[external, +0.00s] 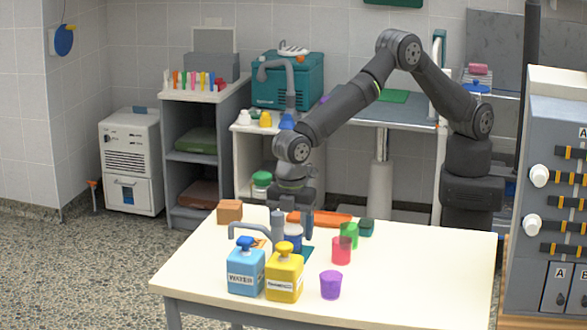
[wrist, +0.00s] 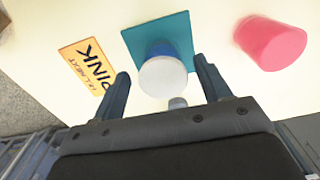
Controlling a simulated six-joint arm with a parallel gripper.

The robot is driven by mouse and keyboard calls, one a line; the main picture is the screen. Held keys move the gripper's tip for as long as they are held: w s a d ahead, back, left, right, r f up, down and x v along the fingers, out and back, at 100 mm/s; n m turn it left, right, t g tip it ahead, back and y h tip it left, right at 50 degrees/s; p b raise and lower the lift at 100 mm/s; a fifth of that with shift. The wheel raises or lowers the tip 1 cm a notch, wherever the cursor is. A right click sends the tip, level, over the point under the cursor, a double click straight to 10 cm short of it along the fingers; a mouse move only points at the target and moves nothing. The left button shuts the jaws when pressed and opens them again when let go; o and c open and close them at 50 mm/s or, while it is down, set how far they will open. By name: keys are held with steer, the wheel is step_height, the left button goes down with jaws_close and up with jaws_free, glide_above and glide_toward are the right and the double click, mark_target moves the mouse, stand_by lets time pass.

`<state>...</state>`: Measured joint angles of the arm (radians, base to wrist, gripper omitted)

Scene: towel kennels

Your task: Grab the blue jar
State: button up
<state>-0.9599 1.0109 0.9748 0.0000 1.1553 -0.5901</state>
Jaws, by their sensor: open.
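The blue jar (external: 293,239) with a white lid stands upright on a teal mat on the white table, partly hidden by my gripper and the dispensers. In the wrist view the jar (wrist: 158,48) shows its white lid towards me and blue side beyond, on the teal mat (wrist: 180,28). My gripper (external: 292,226) is open and points down at the jar. In the wrist view my gripper's fingertips (wrist: 161,68) lie on either side of the jar, with visible gaps. Nothing is held. The exact height of the fingertips along the jar cannot be told.
Blue (external: 246,270) and yellow (external: 284,273) dispensers stand in front of the jar. Pink (external: 341,252), green (external: 351,232) and purple (external: 331,286) cups stand to the right. An orange piece (external: 330,219) lies behind. A "PINK" card (wrist: 86,67) lies beside the mat. The table's right side is clear.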

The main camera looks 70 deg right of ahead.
mark_target(293, 240)
step_height(293, 240, down, 3)
steer(key=shift+s+a+f, duration=0.1)
steer(key=shift+s+f, duration=0.05)
steer(key=shift+f, duration=0.05)
steer(key=c, duration=1.1)
steer(key=shift+o, duration=0.2)
